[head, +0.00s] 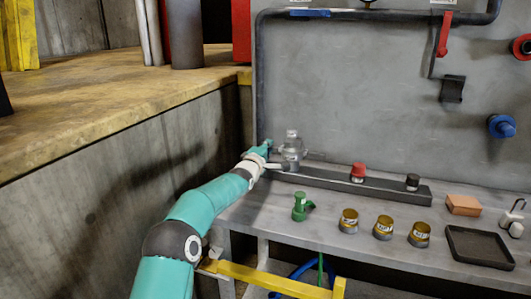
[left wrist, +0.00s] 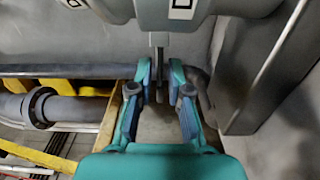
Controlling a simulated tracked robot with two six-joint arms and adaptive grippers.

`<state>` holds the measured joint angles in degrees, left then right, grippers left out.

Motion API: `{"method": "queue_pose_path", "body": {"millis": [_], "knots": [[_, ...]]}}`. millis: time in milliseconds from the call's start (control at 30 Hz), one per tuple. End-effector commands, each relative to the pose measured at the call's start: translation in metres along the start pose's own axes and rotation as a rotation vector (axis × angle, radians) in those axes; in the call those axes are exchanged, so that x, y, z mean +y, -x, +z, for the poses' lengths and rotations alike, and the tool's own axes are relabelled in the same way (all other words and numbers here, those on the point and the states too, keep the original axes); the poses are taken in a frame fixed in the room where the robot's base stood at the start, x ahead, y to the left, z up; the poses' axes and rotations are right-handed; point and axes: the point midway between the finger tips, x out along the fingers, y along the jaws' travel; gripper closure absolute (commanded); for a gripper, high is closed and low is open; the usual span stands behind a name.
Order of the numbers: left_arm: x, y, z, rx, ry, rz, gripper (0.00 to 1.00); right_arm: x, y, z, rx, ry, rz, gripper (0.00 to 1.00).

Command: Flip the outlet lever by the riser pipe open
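A grey metal valve body (head: 292,150) stands on the ledge near the foot of the dark riser pipe (head: 261,85). My left gripper (head: 268,147) is at its left side, between the valve and the pipe. In the left wrist view, my open left gripper (left wrist: 161,82) has a finger on each side of a thin grey lever (left wrist: 159,62) that sticks out from the grey body (left wrist: 190,18). I see a gap around the lever; contact cannot be told. In the head view my gripper and the valve hide the lever. My right gripper is not in view.
A red lever (head: 443,35) and a blue lever (head: 310,13) sit on the upper piping. The dark rail (head: 330,184) carries a red cap (head: 358,170) and a black cap (head: 412,181). A green fitting (head: 300,207) and several brass pieces stand on the shelf. A concrete wall (head: 120,150) borders my arm's left.

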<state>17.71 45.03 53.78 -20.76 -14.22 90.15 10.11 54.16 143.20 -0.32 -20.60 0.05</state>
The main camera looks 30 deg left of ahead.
Motion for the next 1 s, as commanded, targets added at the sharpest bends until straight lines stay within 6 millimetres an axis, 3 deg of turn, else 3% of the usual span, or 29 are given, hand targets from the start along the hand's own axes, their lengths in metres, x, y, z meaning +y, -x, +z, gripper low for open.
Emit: {"method": "queue_pose_path", "body": {"millis": [367,1000], "knots": [[0.001,0.024,-0.002,0.001,0.001,-0.001,0.82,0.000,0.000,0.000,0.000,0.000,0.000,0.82],[-0.002,0.111,-0.001,0.000,-0.001,-0.003,0.82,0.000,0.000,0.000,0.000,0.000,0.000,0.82]]}}
